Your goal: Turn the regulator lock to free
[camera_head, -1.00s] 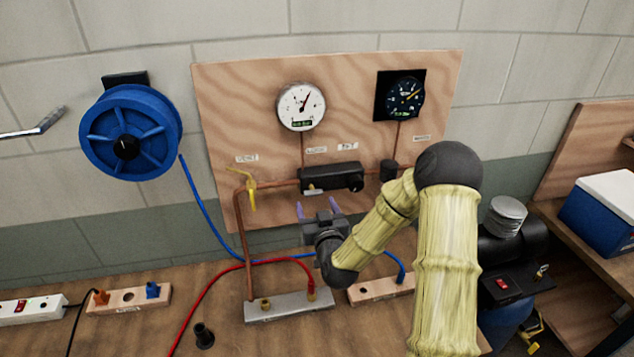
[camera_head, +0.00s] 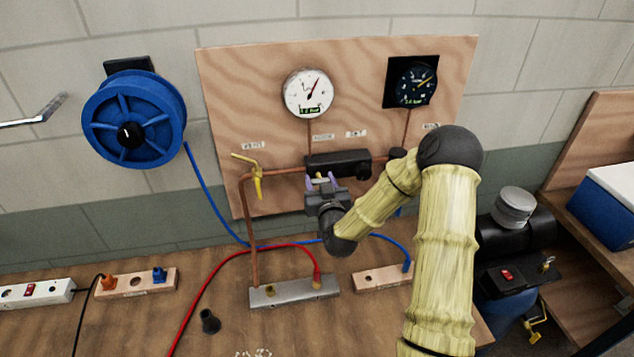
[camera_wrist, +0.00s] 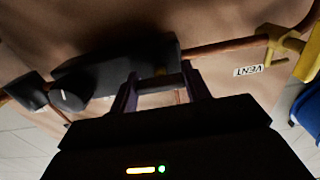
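The regulator is a black block (camera_head: 338,163) on the copper pipe of the plywood panel, with a round knob at its right end. In the wrist view the regulator (camera_wrist: 115,68) is upside down, its knob (camera_wrist: 68,100) at lower left. A small yellowish part (camera_head: 321,180), perhaps the lock, shows at its lower left edge, between my fingers. My gripper (camera_head: 322,182) is just below the regulator's left part. In the wrist view my gripper's purple fingers (camera_wrist: 162,92) are apart, with a dark bar across the gap. I cannot tell whether they touch the lock, which is mostly hidden.
A yellow vent valve handle (camera_head: 256,178) stands left of the regulator, and also shows in the wrist view (camera_wrist: 290,50). A white gauge (camera_head: 308,94) and a dark gauge (camera_head: 411,84) are above. Red hose (camera_head: 225,265) and blue hose (camera_head: 205,210) run below. A metal manifold (camera_head: 293,292) lies on the bench.

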